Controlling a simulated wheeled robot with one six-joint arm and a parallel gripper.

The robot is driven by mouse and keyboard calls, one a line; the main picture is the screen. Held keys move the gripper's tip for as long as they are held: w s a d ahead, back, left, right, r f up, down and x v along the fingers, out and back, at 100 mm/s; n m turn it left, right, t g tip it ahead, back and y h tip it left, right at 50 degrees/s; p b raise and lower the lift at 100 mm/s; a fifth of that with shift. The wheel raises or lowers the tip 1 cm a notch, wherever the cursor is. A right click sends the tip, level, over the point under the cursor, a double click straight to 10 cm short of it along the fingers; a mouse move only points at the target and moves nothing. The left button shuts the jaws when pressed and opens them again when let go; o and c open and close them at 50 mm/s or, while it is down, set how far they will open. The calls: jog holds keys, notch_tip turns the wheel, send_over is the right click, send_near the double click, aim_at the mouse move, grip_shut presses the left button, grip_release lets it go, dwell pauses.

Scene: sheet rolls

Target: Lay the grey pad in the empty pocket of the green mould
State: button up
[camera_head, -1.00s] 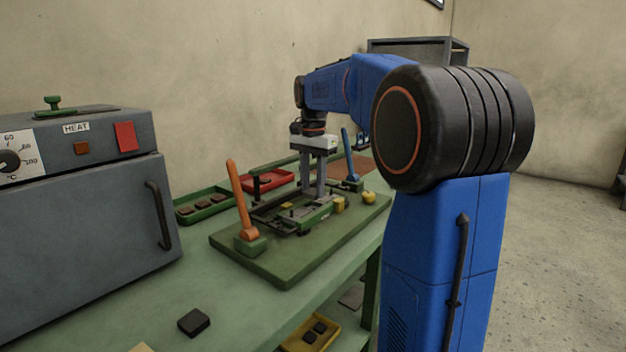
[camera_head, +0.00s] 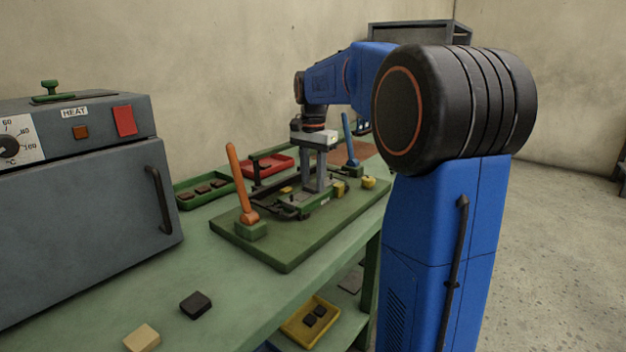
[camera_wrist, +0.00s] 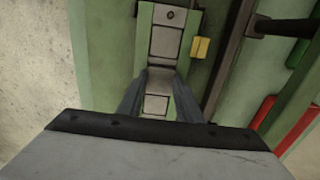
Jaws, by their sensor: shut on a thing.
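The green mould (camera_head: 322,204) lies on the dark green board (camera_head: 268,250) on the bench, with an orange lever and a blue lever at its sides. In the wrist view the mould (camera_wrist: 190,42) runs top to bottom and holds grey pads, one (camera_wrist: 165,42) beyond my fingers and one (camera_wrist: 155,105) between them. My gripper (camera_head: 315,187) points down with its fingertips at the mould. It also shows in the wrist view (camera_wrist: 162,78), shut on a small grey piece, likely the grey pad, mostly hidden by the fingers. I cannot tell whether the piece touches the pocket floor.
The orange lever (camera_head: 241,180) and blue lever (camera_head: 348,140) stand upright near the mould. A green tray (camera_head: 190,203) and red tray (camera_head: 270,170) lie behind. A dark block (camera_head: 195,305) and a beige block (camera_head: 141,338) lie on the bench front. A grey oven (camera_head: 85,215) fills the left.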

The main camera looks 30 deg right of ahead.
jog(key=shift+f, duration=0.25)
jog(key=o, duration=1.1)
notch_tip(320, 180, up, 18)
jog(key=shift+s+f, duration=0.1)
dwell(0.5)
